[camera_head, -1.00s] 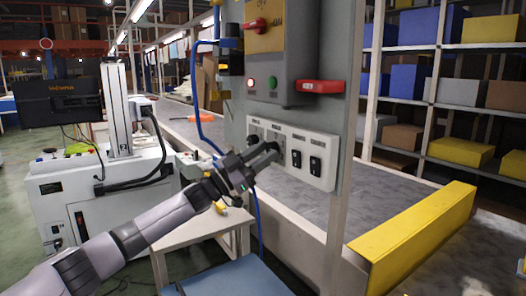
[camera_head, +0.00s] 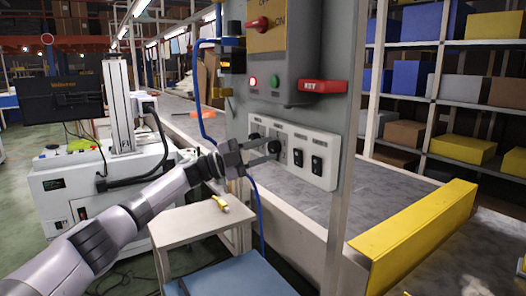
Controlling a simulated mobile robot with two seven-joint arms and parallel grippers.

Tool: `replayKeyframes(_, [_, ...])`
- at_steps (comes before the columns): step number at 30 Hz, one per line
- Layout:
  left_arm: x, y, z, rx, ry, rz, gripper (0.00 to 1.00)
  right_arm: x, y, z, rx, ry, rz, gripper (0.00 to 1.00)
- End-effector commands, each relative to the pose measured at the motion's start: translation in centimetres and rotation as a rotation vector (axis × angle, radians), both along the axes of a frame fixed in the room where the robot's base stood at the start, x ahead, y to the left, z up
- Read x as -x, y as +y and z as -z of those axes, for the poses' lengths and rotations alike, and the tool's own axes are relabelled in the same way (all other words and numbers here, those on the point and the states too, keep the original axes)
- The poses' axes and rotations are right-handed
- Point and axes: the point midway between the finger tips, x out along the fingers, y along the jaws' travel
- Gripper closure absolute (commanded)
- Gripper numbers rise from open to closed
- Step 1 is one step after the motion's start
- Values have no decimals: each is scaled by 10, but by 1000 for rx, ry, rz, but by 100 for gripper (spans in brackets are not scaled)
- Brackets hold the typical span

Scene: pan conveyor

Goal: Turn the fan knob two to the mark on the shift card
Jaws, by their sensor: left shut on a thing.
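A pale control panel (camera_head: 285,170) on the grey cabinet carries a row of dark controls. The two at left are round knobs, the first knob (camera_head: 254,136) and the second knob (camera_head: 274,147). My left gripper (camera_head: 272,150) reaches in from the left, its fingers roughly level, and is shut on the second knob, which the fingers partly hide. The knob's pointer and scale are too small to read. I cannot make out a shift card. My right gripper is out of view.
Two black rocker switches (camera_head: 308,161) sit right of the knobs. A red key box (camera_head: 322,86) and a red-handled switch (camera_head: 257,24) are above. Below stands a small table (camera_head: 190,222) with a brass-coloured item. A yellow barrier (camera_head: 415,235) is at right, by the conveyor.

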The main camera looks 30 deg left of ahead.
Motion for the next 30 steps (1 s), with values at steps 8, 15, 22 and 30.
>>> replayKeyframes(8, [0, 1, -3, -28, -17, -2, 96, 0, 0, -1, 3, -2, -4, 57])
replayKeyframes(15, [0, 1, -3, -29, -17, -3, 96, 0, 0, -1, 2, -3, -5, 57])
replayKeyframes(22, [0, 0, -2, -29, -17, -1, 41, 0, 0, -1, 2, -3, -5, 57])
replayKeyframes(30, [2, 2, 0, -29, -14, -1, 41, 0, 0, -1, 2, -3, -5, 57])
